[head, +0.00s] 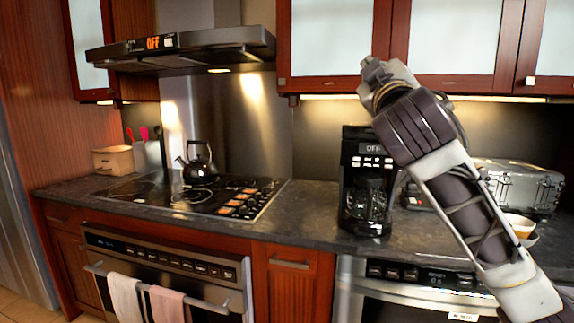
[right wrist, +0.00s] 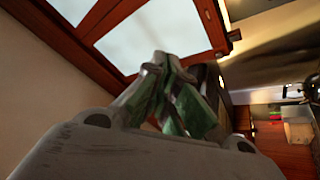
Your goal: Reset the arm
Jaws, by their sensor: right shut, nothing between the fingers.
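My right arm rises from the lower right in the head view. Its gripper (head: 377,70) is at the top, in front of the upper cabinets (head: 450,40) and above the coffee maker (head: 366,180). In the right wrist view the fingers (right wrist: 172,95) are closed together and empty, with the frosted cabinet doors (right wrist: 155,35) behind them. The gripper touches nothing that I can see. My left gripper is in neither view.
The dark counter (head: 300,215) holds a stove top (head: 190,195) with a black kettle (head: 197,162) at the left. A silver toaster (head: 520,185) and a bowl (head: 518,225) stand at the right, partly behind my arm. A range hood (head: 180,52) hangs over the stove. Towels (head: 168,305) hang on the oven handle.

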